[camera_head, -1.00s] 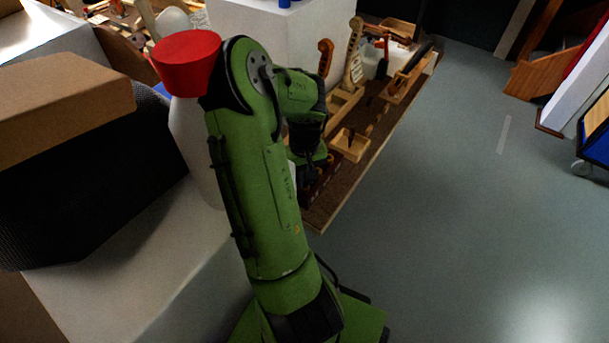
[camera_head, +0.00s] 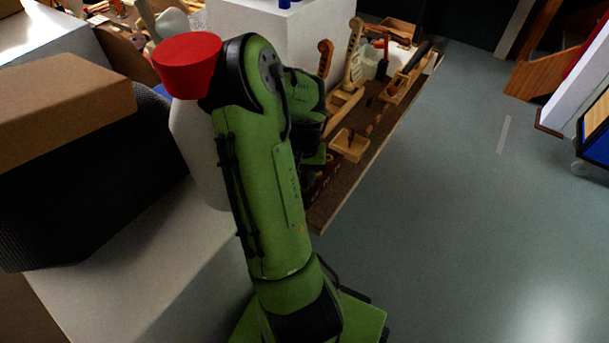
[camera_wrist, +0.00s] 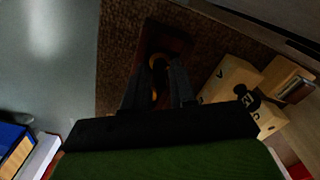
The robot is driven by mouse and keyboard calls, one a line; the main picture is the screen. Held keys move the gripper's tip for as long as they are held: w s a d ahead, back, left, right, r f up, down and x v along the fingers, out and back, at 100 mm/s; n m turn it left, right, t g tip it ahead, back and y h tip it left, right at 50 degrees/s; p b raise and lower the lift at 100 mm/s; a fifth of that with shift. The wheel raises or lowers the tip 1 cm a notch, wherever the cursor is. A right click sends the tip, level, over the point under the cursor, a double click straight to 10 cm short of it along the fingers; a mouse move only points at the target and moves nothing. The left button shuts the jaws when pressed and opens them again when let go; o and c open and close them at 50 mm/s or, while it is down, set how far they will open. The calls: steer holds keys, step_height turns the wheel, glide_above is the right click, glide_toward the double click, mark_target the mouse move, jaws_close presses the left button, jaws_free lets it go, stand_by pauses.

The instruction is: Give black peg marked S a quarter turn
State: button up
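My gripper (camera_wrist: 156,88) shows in the wrist view with its two dark fingers apart. Between and beyond the fingertips is a dark reddish-brown piece (camera_wrist: 172,48) with a curved tan or gold part (camera_wrist: 157,66). I cannot tell whether the fingers touch it. A small black knob-like peg (camera_wrist: 247,97) stands by pale wooden blocks (camera_wrist: 229,79) to the right of the fingers. The blocks carry dark letters. I cannot read an S on any peg, so I cannot tell which is the marked one. In the head view my arm hides the fingertips.
The brown-topped bench (camera_head: 337,193) holds a small wooden box (camera_head: 349,145), a wooden violin-neck piece (camera_head: 354,50) and other tools. A red round-topped object (camera_head: 187,62) and a cardboard box (camera_head: 65,98) are to the left.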

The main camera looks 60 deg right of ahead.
steer(key=shift+o, duration=1.3)
step_height(320, 180, up, 16)
steer(key=p, duration=0.5)
steer(key=shift+f, duration=0.15)
